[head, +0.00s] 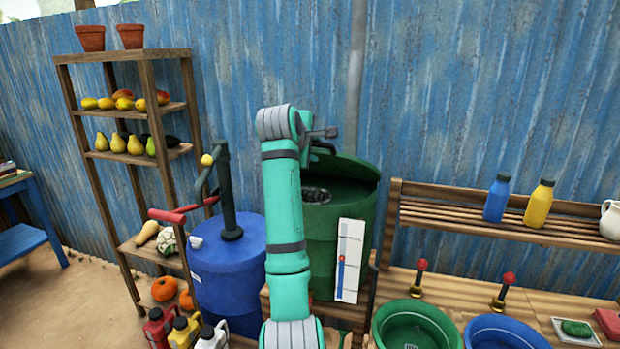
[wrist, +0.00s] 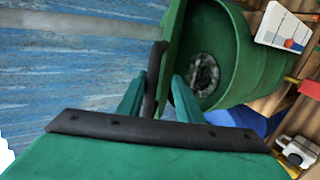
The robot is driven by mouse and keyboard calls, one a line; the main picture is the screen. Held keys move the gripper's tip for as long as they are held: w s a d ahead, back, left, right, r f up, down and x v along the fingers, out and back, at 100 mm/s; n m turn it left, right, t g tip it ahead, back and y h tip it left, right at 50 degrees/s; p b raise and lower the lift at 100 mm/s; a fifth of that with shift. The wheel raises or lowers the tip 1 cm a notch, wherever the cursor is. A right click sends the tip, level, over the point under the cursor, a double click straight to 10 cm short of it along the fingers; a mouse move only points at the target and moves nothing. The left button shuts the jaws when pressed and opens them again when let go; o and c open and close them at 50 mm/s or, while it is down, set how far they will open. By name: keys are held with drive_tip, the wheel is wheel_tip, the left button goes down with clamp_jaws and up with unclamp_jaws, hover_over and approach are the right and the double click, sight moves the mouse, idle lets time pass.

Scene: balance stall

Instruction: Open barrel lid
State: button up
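The green barrel (head: 322,250) stands behind my arm with its mouth uncovered. Its green lid (head: 354,167) is raised and tilted up at the back; the opening and something dark inside show below it. The wrist view shows the lid nearly edge-on (wrist: 172,38) beside the open barrel (wrist: 240,60). My gripper (head: 322,140) is at the lid's upper side. In the wrist view its two teal fingers (wrist: 158,90) stand apart on either side of the dark lid handle (wrist: 153,75). A gap shows between the handle and the right finger. My arm hides part of the barrel.
A blue barrel (head: 235,275) with a dark pump and red handle stands close left. A white gauge board (head: 349,260) is in front of the green barrel. Green (head: 418,328) and blue basins are at right. A wooden produce shelf (head: 150,52) stands left, before a blue corrugated wall.

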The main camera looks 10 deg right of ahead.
drive_tip(key=s+a+f, duration=0.1)
drive_tip(key=s+f, duration=0.2)
drive_tip(key=f, duration=0.3)
drive_tip(key=shift+s+a+f, duration=0.15)
drive_tip(key=shift+a, duration=0.2)
drive_tip(key=w+r+v, duration=0.1)
drive_tip(key=r+v, duration=0.1)
drive_tip(key=v, duration=1)
drive_tip(key=shift+d, duration=0.2)
idle(0.9)
drive_tip(key=shift+s, duration=0.15)
